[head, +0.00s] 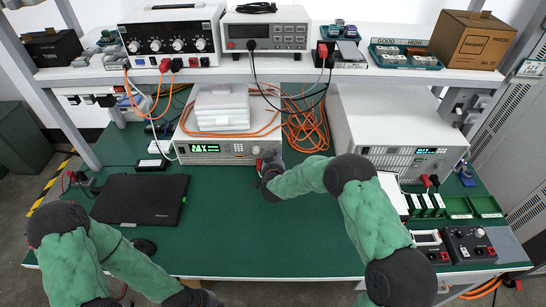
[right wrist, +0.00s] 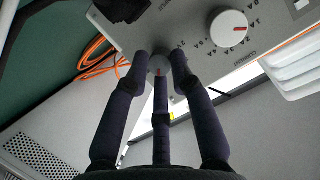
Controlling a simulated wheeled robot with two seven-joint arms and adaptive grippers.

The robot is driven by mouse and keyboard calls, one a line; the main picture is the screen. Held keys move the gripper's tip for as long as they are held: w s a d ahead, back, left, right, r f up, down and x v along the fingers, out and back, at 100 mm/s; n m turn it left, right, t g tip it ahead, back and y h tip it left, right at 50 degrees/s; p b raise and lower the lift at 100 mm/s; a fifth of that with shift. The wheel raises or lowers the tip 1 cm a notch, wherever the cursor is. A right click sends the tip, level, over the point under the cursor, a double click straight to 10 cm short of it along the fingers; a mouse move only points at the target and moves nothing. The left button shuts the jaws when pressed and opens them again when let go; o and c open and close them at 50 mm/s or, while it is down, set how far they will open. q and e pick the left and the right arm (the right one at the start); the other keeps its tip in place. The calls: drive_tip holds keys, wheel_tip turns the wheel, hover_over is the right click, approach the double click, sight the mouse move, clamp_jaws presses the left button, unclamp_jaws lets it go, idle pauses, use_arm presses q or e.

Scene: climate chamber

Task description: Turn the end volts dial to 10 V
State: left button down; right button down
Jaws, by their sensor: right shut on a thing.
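In the head view the right gripper (head: 268,172) is at the right end of the instrument (head: 236,152) with the green display and hides the dials. My left gripper (head: 192,297) shows only partly at the bottom edge.
Orange cables (head: 304,125) lie right of the instrument. A black laptop (head: 140,200) lies to the left, and a second instrument (head: 400,135) stands to the right. The green bench top (head: 270,240) is clear in front.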

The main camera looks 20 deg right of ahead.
drive_tip(key=shift+s+a+f, duration=0.15)
drive_tip(key=shift+f, duration=0.2)
drive_tip(key=c, duration=1.1)
unclamp_jaws()
drive_tip(key=shift+r, duration=0.15)
drive_tip(key=shift+r, duration=0.1)
drive_tip(key=v, duration=1.1)
drive_tip(key=shift+s+a+r, duration=0.1)
drive_tip(key=shift+s, duration=0.25)
